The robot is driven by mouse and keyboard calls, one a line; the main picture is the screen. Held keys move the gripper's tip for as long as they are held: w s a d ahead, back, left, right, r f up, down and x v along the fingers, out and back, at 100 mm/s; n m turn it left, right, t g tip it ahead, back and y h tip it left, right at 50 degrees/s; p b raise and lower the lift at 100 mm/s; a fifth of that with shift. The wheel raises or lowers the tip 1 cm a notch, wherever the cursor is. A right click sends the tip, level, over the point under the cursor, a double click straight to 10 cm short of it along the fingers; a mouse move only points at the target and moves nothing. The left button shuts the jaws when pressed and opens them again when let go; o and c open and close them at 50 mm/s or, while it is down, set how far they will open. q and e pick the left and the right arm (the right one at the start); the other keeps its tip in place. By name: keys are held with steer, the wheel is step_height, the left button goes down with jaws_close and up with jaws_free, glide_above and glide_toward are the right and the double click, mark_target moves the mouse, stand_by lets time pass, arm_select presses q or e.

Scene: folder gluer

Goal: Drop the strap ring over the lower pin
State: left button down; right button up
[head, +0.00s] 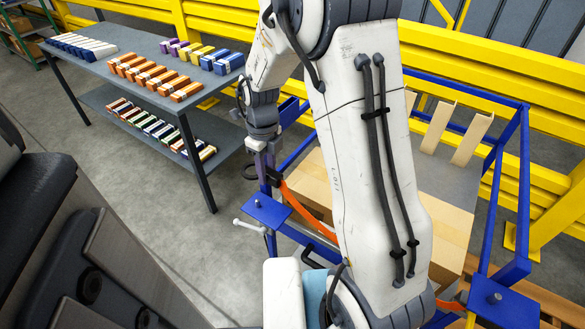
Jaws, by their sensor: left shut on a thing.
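An orange strap (302,208) runs from my left gripper down to the right and passes behind my arm. My left gripper (268,178) is shut on the strap's upper end, just above a small blue plate. A dark ring shape (250,172) shows beside the fingers; I cannot tell how it joins the strap. A short metal pin (258,203) stands upright on the blue plate (272,212), apart from the ring. Another pin (495,297) stands on a blue plate at the lower right. I cannot tell which is the lower pin. My right gripper is not in view.
A blue frame (523,150) surrounds tan cardboard (458,222), partly hidden by my arm. A white lever (248,226) sticks out below the near plate. A grey table (120,62) with several coloured boxes stands at the left. Yellow rails (480,70) run behind.

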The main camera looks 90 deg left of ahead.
arm_select(q)
steer(key=shift+f, duration=0.1)
steer(key=b, duration=0.5)
glide_above(271, 213)
steer(key=shift+f, duration=3.65)
steer(key=shift+d+f, duration=0.1)
steer(key=shift+f, duration=1.2)
steer(key=shift+f+b, duration=0.8)
steer(key=shift+f, duration=1.5)
